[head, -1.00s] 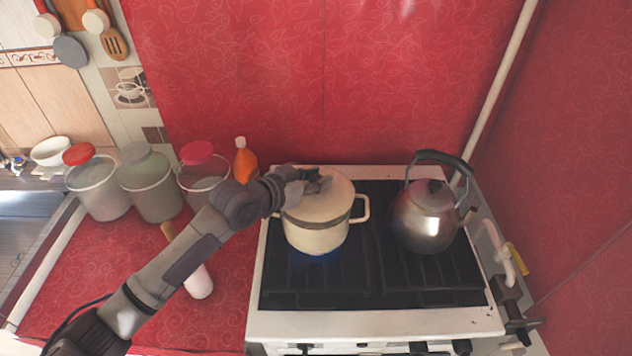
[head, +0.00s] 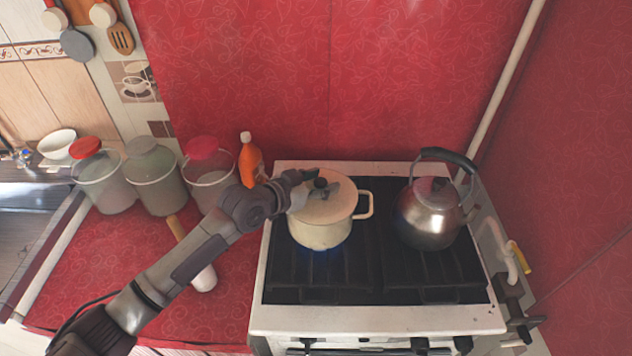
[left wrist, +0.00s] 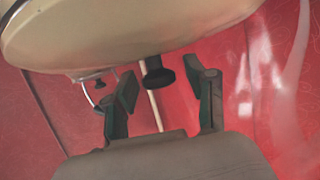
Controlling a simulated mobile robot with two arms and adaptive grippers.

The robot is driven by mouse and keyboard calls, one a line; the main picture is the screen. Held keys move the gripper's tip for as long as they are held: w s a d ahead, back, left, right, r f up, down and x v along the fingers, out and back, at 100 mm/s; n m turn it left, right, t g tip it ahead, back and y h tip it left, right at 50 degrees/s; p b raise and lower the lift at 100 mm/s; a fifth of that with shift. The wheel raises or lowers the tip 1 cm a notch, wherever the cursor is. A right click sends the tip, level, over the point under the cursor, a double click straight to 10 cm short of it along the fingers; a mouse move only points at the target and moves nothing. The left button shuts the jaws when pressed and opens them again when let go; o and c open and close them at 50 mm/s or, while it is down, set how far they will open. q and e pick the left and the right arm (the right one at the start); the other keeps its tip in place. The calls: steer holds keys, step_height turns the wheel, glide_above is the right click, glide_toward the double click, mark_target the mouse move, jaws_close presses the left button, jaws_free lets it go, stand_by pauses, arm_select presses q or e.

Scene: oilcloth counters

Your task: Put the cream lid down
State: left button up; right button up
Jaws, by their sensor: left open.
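The cream lid (head: 328,209) sits on the cream pot (head: 320,236) on the left side of the stove and looks level. Its dark round knob (head: 320,183) stands up at the top. My left gripper (head: 322,186) is open at the knob, with its fingers parted on either side of it. In the left wrist view the lid (left wrist: 130,35) fills the top, and the knob (left wrist: 157,73) shows between the two spread fingers. I cannot tell whether a finger touches the knob. My right gripper is not in view.
A steel kettle (head: 428,215) stands on the right burners of the stove (head: 380,318). Left of the stove are several jars (head: 155,182), an orange bottle (head: 250,160) and a white, wooden-handled object (head: 204,278) below my arm. The red counter's front (head: 95,270) is partly clear.

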arm_select(q)
steer(key=b+v, duration=0.2)
steer(key=v, duration=1)
